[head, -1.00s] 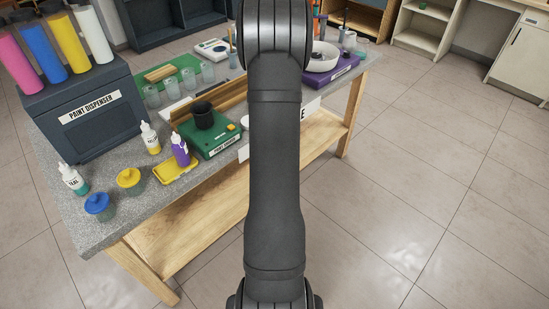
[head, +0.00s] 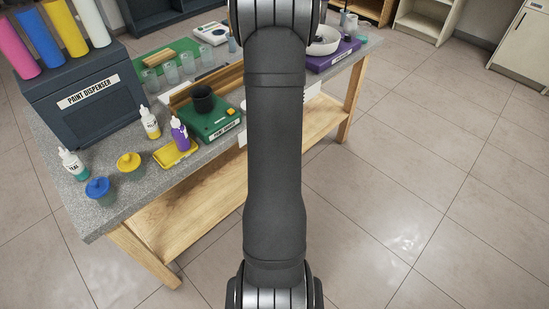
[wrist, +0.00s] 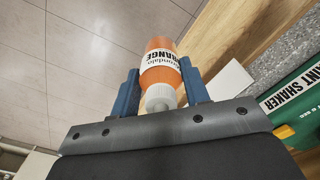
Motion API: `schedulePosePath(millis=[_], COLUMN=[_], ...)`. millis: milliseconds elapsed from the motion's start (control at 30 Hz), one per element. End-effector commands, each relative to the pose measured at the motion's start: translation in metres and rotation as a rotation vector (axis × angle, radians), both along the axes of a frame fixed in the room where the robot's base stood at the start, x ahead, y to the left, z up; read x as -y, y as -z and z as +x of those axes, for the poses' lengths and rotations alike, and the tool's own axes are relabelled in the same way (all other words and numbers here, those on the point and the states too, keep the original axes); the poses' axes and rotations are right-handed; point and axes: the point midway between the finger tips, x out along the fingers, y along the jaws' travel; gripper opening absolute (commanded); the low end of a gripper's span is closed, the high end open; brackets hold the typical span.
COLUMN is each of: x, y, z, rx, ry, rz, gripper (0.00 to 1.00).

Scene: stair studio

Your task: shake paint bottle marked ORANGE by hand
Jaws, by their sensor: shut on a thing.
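The orange paint bottle (wrist: 160,72) is between the blue fingers of my gripper (wrist: 159,88) in the wrist view. Its white label reads ORANGE and appears upside down. Its white cap points toward the gripper's palm. My gripper is shut on the bottle and holds it clear of the bench. In the head view my arm hides the gripper and the orange bottle.
The green paint shaker (head: 213,122) with a black cup stands on the bench (head: 120,213). Teal (head: 74,163), yellow (head: 150,124) and purple (head: 180,134) bottles stand near the paint dispenser (head: 85,100). Open floor lies right of the bench.

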Motion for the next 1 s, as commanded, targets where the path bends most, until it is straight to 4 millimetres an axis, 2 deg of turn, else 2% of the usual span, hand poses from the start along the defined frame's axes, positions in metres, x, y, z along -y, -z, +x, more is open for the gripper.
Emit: schedulePosePath(millis=[33, 100, 133, 167, 200, 333, 400, 433, 533, 600, 667, 800, 867, 933, 1000], x=[0.000, 0.000, 0.000, 0.000, 0.000, 0.000, 0.000, 0.000, 0.000, 0.000, 0.000, 0.000, 0.000, 0.000, 0.000], y=[0.032, 0.057, 0.062, 0.062, 0.054, -0.006, -0.013, -0.008, 0.041, 0.061, 0.059, -0.002, -0.013, 0.000, 0.036], z=[-0.005, -0.003, -0.003, -0.002, 0.000, 0.000, -0.002, -0.002, -0.004, -0.003, -0.001, 0.001, -0.001, -0.003, -0.005], rx=[-0.020, -0.016, -0.011, -0.008, -0.002, 0.004, -0.005, -0.009, -0.019, -0.013, -0.005, 0.006, -0.002, -0.014, -0.020], ry=[0.000, 0.000, 0.000, 0.000, 0.000, 0.000, 0.000, 0.000, 0.000, 0.000, 0.000, 0.000, 0.000, 0.000, 0.000], rz=[0.000, 0.000, 0.000, 0.000, 0.000, 0.000, 0.000, 0.000, 0.000, 0.000, 0.000, 0.000, 0.000, 0.000, 0.000], gripper=[0.17, 0.17, 0.17, 0.17, 0.17, 0.17, 0.17, 0.17, 0.17, 0.17, 0.17, 0.17, 0.17, 0.17, 0.17])
